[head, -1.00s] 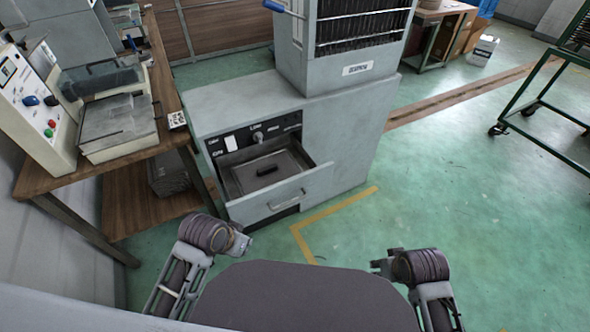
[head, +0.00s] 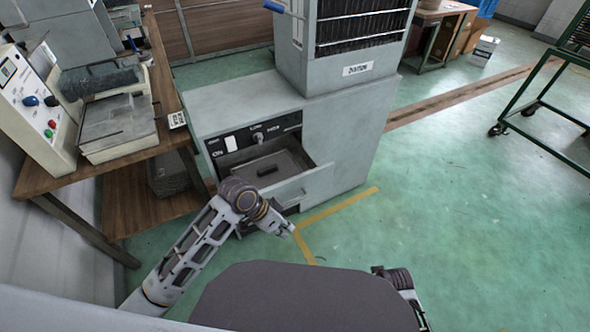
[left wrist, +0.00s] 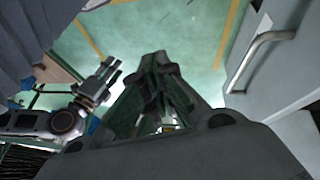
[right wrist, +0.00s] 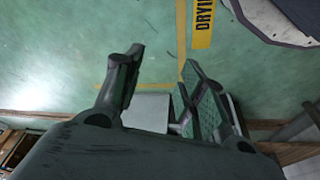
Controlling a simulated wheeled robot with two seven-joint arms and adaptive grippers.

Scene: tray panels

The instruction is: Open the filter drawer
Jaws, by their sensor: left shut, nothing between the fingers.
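The grey filter drawer (head: 318,183) stands pulled out from the lower front of the grey cabinet (head: 345,135) in the head view. A flat tray with a dark grip (head: 268,170) lies inside it. My left arm hides the drawer's left front part. My left gripper (head: 288,229) is in front of the drawer, low and apart from it. In the left wrist view its fingers (left wrist: 163,85) are shut and empty, and the drawer's bar handle (left wrist: 262,52) is to their right, untouched. My right gripper (head: 378,270) is at the bottom; in the right wrist view its fingers (right wrist: 165,80) are open and empty.
A wooden bench (head: 172,90) with machines stands left of the cabinet. A control panel with a knob (head: 257,137) sits above the drawer. Yellow tape (head: 340,207) marks the floor. A green cart (head: 545,100) stands at the right. Green floor in front and right is free.

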